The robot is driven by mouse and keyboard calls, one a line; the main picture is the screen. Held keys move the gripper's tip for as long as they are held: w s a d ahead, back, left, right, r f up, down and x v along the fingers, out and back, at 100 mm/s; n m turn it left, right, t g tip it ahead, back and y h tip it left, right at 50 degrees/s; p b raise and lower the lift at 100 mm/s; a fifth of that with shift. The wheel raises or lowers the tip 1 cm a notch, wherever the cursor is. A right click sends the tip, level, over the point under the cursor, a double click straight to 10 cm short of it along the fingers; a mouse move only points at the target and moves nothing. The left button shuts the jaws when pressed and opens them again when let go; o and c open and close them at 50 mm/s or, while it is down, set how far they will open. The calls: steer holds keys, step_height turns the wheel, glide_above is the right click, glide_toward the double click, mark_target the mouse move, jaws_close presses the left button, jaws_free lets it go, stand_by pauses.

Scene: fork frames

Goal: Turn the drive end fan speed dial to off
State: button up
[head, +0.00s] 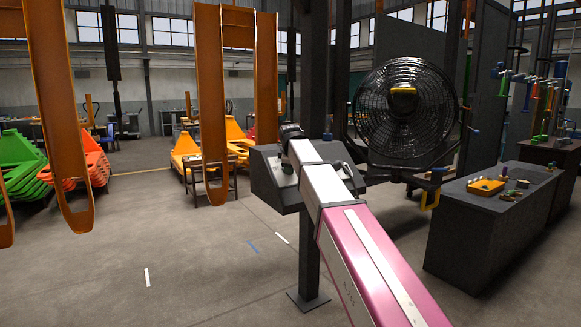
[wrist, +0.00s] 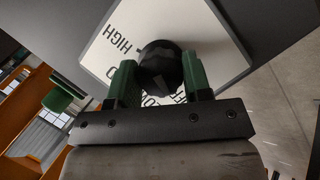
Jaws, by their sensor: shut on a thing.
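The black fan speed dial (wrist: 160,58) sits on a white label plate (wrist: 205,30) in the wrist view. My gripper (wrist: 160,80) has its green fingers on both sides of the dial and is shut on it. "HIGH" reads clearly at the plate's left; other lettering is partly covered by the fingers and dial. Which mark the dial points to I cannot tell. In the head view my gripper (head: 291,131) is at the grey control box (head: 267,182) on a post, and my arm hides the dial. A black caged fan (head: 405,125) stands behind, to the right.
A dark workbench (head: 490,225) with a yellow tray (head: 486,187) stands at right. Orange forks (head: 212,100) hang at left and centre. Green and orange pallet trucks (head: 75,165) stand at far left. The floor at front left is clear.

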steer(key=shift+n, duration=0.3)
steer(key=o, duration=0.9)
steer(key=v, duration=1)
steer(key=shift+s+r, duration=0.25)
steer(key=shift+s, duration=0.1)
steer(key=s+d+f+m+g, duration=0.2)
steer(key=s+d+f+m, duration=0.3)
steer(key=f, duration=0.9)
steer(key=s+d+f+m+g, duration=0.1)
steer(key=s+d+f+m, duration=0.35)
steer(key=f, duration=0.95)
steer(key=s+d+f+m+g, duration=0.2)
steer(key=s+d+f, duration=0.45)
steer(key=f, duration=0.75)
steer(key=s+d+f+m, duration=0.1)
steer(key=s+d+f, duration=0.1)
steer(key=s+f, duration=0.1)
steer(key=s+d+f+m+g, duration=0.1)
steer(key=s+d+f+m, duration=0.1)
steer(key=s+d+f, duration=0.1)
steer(key=s+d+f+m+g, duration=0.1)
steer(key=s+d+f+m, duration=0.1)
steer(key=s+f, duration=0.3)
steer(key=shift+d+f, duration=0.2)
steer(key=shift+f, duration=0.2)
